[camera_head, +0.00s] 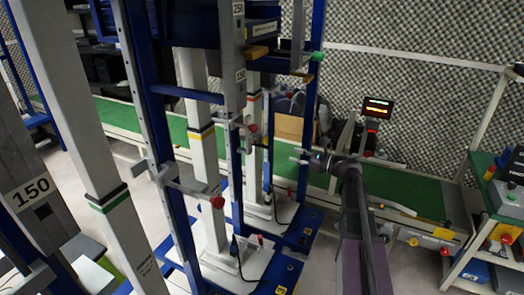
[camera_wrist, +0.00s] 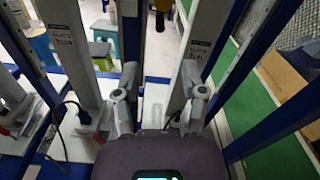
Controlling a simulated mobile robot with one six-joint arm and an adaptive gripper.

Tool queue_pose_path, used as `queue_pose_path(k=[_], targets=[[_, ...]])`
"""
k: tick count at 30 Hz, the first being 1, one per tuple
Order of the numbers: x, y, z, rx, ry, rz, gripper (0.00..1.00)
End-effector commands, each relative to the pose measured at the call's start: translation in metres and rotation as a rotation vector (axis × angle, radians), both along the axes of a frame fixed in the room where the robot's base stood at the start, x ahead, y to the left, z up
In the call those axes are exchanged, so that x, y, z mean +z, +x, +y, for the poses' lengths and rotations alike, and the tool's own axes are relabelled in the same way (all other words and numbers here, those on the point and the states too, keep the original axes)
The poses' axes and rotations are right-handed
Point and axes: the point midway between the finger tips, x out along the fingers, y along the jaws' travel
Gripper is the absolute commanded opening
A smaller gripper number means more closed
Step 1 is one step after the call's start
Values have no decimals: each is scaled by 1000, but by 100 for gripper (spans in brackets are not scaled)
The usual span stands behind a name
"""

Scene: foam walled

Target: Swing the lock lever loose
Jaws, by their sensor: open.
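Lever-like handles with red knobs show on the blue-and-grey column frames in the head view. One lever (camera_head: 190,188) with a red knob sticks out from the near frame. A smaller lever (camera_head: 248,129) with a red end sits on the frame farther back. I cannot tell which one is the lock lever. My gripper (camera_head: 302,156) is right of the smaller lever, with a visible gap in the picture. In the wrist view my gripper (camera_wrist: 161,100) has its two fingers spread apart, with nothing held between them. No lever is clear between the fingers there.
Blue upright posts (camera_head: 312,100) and white columns (camera_head: 202,150) stand close to my gripper on the left. A green-topped bench (camera_head: 400,190) runs behind my arm. A shelf cart (camera_head: 490,220) stands at the right. A small lit display (camera_head: 377,107) is above the bench.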

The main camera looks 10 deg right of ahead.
Motion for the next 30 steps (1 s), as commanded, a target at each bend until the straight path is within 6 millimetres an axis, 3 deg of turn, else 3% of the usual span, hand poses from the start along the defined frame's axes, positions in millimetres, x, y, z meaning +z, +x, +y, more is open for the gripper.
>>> queue_pose_path(k=[14,30], targets=[[0,4,6,2,-4,-1,54],[0,43,59,5,-4,-1,54]])
